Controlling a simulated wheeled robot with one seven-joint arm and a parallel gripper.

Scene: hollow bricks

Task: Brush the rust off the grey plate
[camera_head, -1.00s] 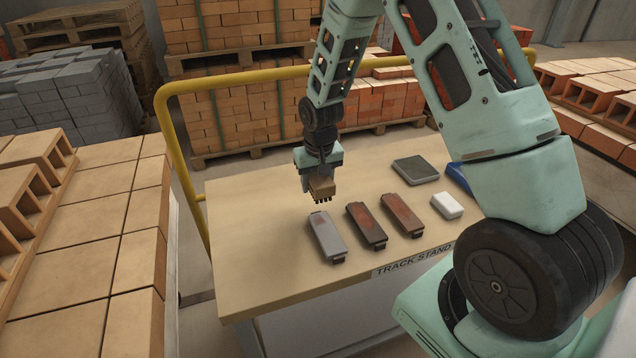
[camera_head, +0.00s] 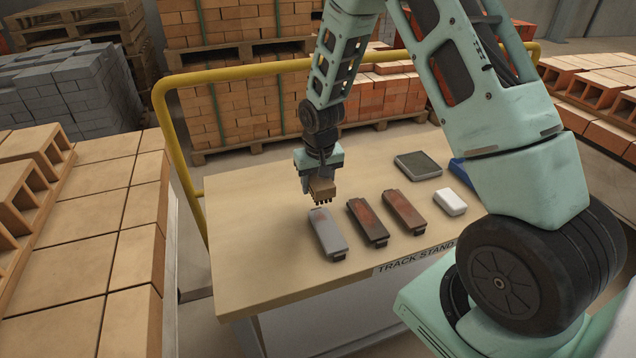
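The grey plate (camera_head: 328,236) lies on the left of the table, with a faint reddish rust patch near its far end. My gripper (camera_head: 320,178) points down above the far end of this plate. It is shut on a wooden brush (camera_head: 322,190) with dark bristles facing down. The bristle tips are at or just above the plate's far end; I cannot tell whether they touch. Two brown, rusty plates (camera_head: 367,222) and (camera_head: 404,211) lie side by side to the right of the grey one.
A white block (camera_head: 450,202), a dark grey pad (camera_head: 418,165) and a partly hidden blue object (camera_head: 459,172) lie on the table's right side. The table (camera_head: 250,220) is clear at left. A yellow rail (camera_head: 240,77) runs behind it.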

